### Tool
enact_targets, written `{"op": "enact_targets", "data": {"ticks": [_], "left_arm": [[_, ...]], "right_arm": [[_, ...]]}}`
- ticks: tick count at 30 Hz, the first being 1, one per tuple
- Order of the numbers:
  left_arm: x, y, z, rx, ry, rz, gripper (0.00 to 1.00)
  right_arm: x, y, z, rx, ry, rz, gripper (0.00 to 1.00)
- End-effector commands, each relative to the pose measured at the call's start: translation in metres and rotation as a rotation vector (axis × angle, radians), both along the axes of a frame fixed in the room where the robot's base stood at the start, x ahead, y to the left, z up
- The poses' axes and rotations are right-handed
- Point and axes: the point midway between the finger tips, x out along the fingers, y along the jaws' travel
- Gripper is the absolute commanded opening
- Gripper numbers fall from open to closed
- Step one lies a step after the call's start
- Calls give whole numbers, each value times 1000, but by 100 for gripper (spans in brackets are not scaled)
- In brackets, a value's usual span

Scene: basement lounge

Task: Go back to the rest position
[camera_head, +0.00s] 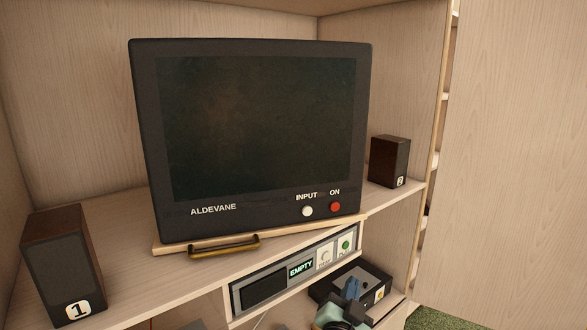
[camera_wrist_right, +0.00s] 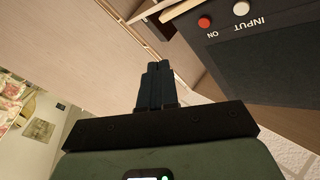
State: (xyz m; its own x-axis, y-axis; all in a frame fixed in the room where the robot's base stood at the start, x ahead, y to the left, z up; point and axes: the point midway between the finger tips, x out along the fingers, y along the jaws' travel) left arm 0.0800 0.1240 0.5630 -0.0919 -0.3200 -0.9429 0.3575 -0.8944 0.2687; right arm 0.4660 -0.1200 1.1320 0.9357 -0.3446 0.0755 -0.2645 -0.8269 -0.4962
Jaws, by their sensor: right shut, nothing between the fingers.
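My right gripper (camera_head: 352,284) shows at the bottom of the head view, in front of the lower shelf and the black box there. In the right wrist view its two dark fingers (camera_wrist_right: 153,70) are together with nothing between them. It is apart from the television (camera_head: 255,125), whose red ON button and white INPUT button also show upside down in the wrist view (camera_wrist_right: 265,62). My left gripper is not in view.
The television stands on a wooden board with a brass handle (camera_head: 225,246). Speakers marked 1 (camera_head: 62,265) and 2 (camera_head: 390,160) flank it. Below is a player (camera_head: 270,285) reading EMPTY and a black box (camera_head: 372,280). Green carpet (camera_head: 435,319) shows at lower right.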

Motion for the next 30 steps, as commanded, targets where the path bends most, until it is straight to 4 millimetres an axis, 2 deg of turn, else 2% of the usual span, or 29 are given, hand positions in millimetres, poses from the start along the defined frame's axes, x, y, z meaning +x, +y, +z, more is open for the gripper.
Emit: {"op": "enact_targets", "data": {"ticks": [1,3,5,6,8,9,11,12,14,15,17,18,20,21,24,27,30], "left_arm": [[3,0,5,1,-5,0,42],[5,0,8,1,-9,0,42],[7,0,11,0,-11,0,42],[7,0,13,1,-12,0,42],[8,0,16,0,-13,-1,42],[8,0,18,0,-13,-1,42],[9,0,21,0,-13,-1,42],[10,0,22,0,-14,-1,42],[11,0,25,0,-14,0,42],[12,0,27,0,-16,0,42],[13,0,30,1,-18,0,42],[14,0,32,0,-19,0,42],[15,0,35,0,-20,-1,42],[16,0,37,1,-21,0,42],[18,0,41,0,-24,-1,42],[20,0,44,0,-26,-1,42],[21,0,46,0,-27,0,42]], "right_arm": [[12,0,-39,-31,73,41,0],[19,2,-93,-58,171,105,0],[20,2,-140,-72,262,160,0],[18,1,-171,-74,322,194,0],[9,0,-216,-75,418,246,0],[1,-2,-246,-71,484,277,0],[-15,-4,-289,-57,585,323,0],[-28,-6,-317,-46,654,353,0],[-53,-8,-356,-21,760,395,0],[-71,-10,-381,0,831,421,0],[-102,-12,-415,36,941,461,0],[-126,-13,-436,63,1014,486,0],[-163,-14,-462,110,1124,520,0],[-189,-14,-478,144,1197,544,0],[-253,-13,-505,233,1366,591,0],[-306,-9,-517,313,1501,630,0],[-343,-6,-521,370,1590,655,0]]}}
